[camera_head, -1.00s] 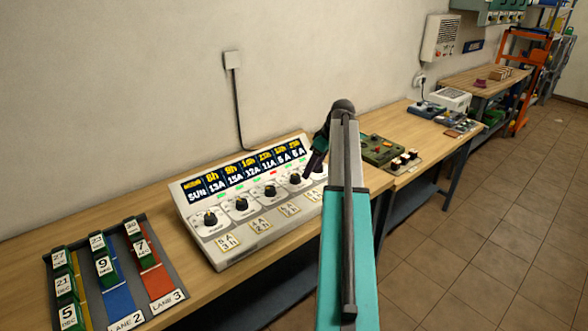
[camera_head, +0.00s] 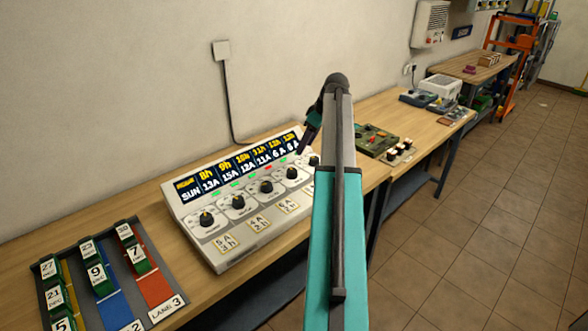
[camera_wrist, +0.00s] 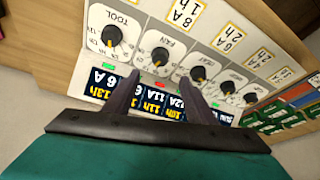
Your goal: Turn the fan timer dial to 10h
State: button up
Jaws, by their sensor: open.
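A sloped white control panel (camera_head: 250,234) stands on the wooden bench, with a row of black dials below a dark display of yellow and white readings. In the wrist view the panel appears upside down, and the fan dial (camera_wrist: 160,56) is labelled FAN, beside the TOOL dial (camera_wrist: 112,36). The fan dial is second from the right in the head view (camera_head: 291,172). Its yellow pointer shows, but its setting is too small to read. My gripper (camera_wrist: 163,80) is open and empty, fingers over the display edge, pointing at the fan dial, apart from it. In the head view my arm hides the panel's right end.
A tray with coloured lanes (camera_head: 123,305) and numbered blocks lies left of the panel. A green device (camera_head: 376,146) and a small switch box (camera_head: 398,155) stand to its right. A wall cable (camera_head: 229,100) runs down behind the panel. Tiled floor lies open at right.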

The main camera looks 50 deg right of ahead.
aim_at(292, 170)
jog(key=shift+p+x, duration=2.05)
jog(key=shift+x, duration=4.75)
jog(key=shift+s, duration=0.15)
jog(key=shift+f, duration=0.1)
jog(key=c, duration=1)
